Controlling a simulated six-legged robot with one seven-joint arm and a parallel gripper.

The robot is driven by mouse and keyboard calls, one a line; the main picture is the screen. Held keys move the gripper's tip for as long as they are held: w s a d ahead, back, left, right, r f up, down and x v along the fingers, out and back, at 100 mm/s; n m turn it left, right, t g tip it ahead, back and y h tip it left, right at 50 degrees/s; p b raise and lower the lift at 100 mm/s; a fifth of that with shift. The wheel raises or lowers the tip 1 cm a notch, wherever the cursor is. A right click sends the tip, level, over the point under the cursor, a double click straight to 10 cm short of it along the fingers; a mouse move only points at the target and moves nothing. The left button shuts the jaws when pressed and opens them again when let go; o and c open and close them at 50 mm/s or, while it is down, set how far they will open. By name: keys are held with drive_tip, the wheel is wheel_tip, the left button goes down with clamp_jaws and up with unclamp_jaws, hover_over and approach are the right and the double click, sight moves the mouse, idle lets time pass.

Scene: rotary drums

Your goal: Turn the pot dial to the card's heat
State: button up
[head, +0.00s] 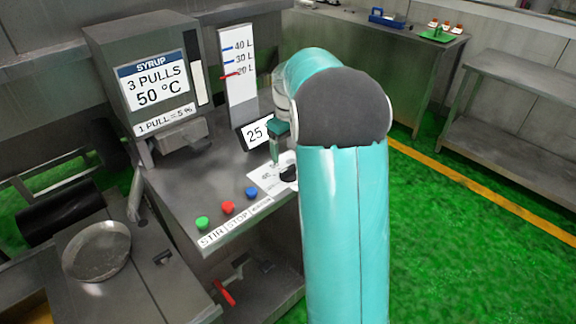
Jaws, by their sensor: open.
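The black dial (289,173) sits on a white scale plate (262,179) on the steel console, partly hidden by my arm. My gripper (275,160) is teal, points down and is open just above and left of the dial. I cannot tell whether it touches the dial. The card (155,82) on the syrup box reads "3 PULLS 50 °C". A small display (255,133) behind the gripper reads 25; the rest of it is hidden.
Green, red and blue buttons (227,207) line the console's front edge, labelled STIR, STOP and a partly unreadable word. A level gauge (238,65) stands behind. A round pan (97,250) is at lower left. A red-handled valve (224,291) is below. Green floor is free at right.

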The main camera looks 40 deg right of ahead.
sight(288, 168)
wheel_tip(288, 168, down, 7)
drive_tip(key=shift+f, duration=0.1)
idle(0.3)
drive_tip(key=c, duration=1)
